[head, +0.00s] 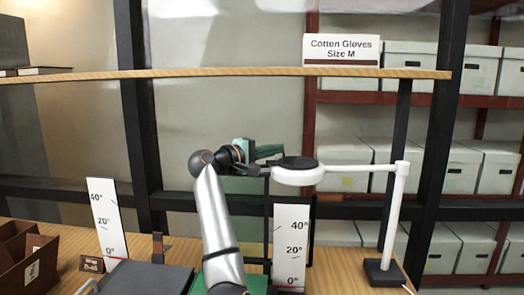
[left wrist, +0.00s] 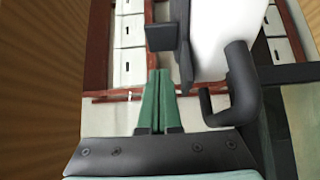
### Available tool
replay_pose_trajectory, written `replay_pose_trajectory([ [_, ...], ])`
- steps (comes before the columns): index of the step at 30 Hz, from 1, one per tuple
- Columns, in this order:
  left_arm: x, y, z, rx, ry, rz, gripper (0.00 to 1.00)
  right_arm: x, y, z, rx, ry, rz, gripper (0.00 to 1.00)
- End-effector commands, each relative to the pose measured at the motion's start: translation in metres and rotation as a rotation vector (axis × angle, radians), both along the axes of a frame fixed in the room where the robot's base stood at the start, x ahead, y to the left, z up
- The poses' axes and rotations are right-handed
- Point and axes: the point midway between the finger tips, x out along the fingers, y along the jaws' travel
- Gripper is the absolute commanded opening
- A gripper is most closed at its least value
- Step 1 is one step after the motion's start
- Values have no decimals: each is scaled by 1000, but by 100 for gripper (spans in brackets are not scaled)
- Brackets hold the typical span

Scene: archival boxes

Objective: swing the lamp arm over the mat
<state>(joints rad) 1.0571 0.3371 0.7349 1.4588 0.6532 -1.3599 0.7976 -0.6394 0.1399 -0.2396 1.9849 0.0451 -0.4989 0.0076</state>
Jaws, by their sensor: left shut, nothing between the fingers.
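The desk lamp has a white upright post (head: 396,215) on a black base (head: 384,272) at the right of the bench. Its white arm (head: 350,168) reaches left to a round lamp head (head: 298,175) with a black top. My left gripper (head: 280,150) is at the lamp head's left, its green fingers shut and empty. In the left wrist view the shut fingers (left wrist: 157,75) point beside the white lamp head (left wrist: 215,40) and a black bent handle (left wrist: 242,85); contact is unclear. A green surface, probably the mat (head: 256,284), shows partly behind my left arm. My right gripper is out of view.
A wooden shelf (head: 230,73) with a glove sign (head: 341,50) crosses above the arm. White scale boards (head: 104,220) and (head: 291,248) stand on the bench. A brown divided box (head: 18,260) and a dark flat block (head: 145,279) lie left. Archival boxes (head: 408,68) fill racks behind.

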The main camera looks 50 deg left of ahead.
Motion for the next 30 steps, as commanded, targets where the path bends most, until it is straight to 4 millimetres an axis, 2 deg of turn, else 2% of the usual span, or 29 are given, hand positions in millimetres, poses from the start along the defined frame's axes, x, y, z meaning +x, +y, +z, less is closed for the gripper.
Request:
replay_pose_trajectory([
  [3, -11, -9, 0, 3, -3, 3, 0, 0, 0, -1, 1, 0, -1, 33],
  [12, -26, -24, -1, 0, -2, 2, 0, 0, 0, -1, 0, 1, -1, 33],
  [30, -28, -28, 0, 1, -1, 6, 0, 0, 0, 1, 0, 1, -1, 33],
])
